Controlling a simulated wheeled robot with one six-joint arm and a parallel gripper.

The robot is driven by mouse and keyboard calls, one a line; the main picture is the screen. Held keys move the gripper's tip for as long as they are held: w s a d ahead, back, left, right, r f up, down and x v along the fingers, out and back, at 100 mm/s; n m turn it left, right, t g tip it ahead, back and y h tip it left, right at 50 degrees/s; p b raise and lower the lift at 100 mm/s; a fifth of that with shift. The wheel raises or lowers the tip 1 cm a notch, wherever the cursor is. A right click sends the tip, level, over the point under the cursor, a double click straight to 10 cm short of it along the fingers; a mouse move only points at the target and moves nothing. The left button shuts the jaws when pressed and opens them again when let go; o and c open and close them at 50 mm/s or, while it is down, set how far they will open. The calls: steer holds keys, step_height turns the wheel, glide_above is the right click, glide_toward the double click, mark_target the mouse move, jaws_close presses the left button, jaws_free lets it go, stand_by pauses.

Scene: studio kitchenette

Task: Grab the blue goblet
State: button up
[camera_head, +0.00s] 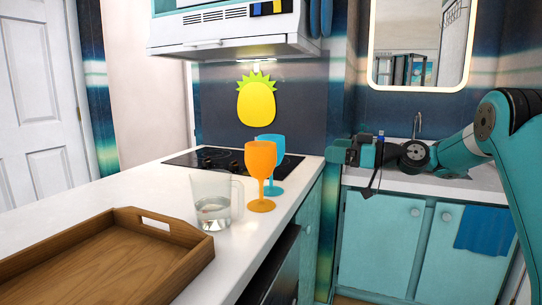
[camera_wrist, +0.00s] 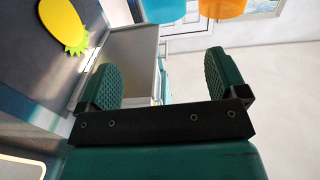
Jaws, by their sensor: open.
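The blue goblet (camera_head: 281,156) stands upright on the white counter by the cooktop. The orange goblet (camera_head: 260,160) stands in front of it and hides part of its bowl. My gripper (camera_head: 348,153) is to the right of the goblets in the head view, apart from them. In the wrist view my gripper (camera_wrist: 163,75) has its two fingers spread with nothing between them. The blue goblet (camera_wrist: 164,9) is cut off at the top edge there, beside the orange goblet (camera_wrist: 222,8).
A clear pitcher (camera_head: 212,205) stands left of the orange goblet. A wooden tray (camera_head: 190,243) lies at the front left of the counter. A black cooktop (camera_head: 205,158) is behind the goblets, under a range hood (camera_head: 235,35). A sink counter (camera_head: 400,185) is at the right.

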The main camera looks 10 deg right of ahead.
mark_target(276, 143)
steer(key=p, duration=0.4)
steer(key=shift+w+a+r, duration=0.2)
steer(key=shift+a+r, duration=0.15)
steer(key=p, duration=0.2)
steer(key=shift+a+p, duration=0.2)
steer(key=shift+p, duration=0.1)
steer(key=p+x, duration=0.9)
steer(key=x, duration=0.6)
steer(key=shift+s+f, duration=0.15)
steer(key=shift+f, duration=0.05)
steer(key=shift+w+a+f, duration=0.1)
steer(key=shift+w+a, duration=0.1)
steer(key=shift+a, duration=0.05)
steer(key=c, duration=0.9)
steer(key=shift+c, duration=0.2)
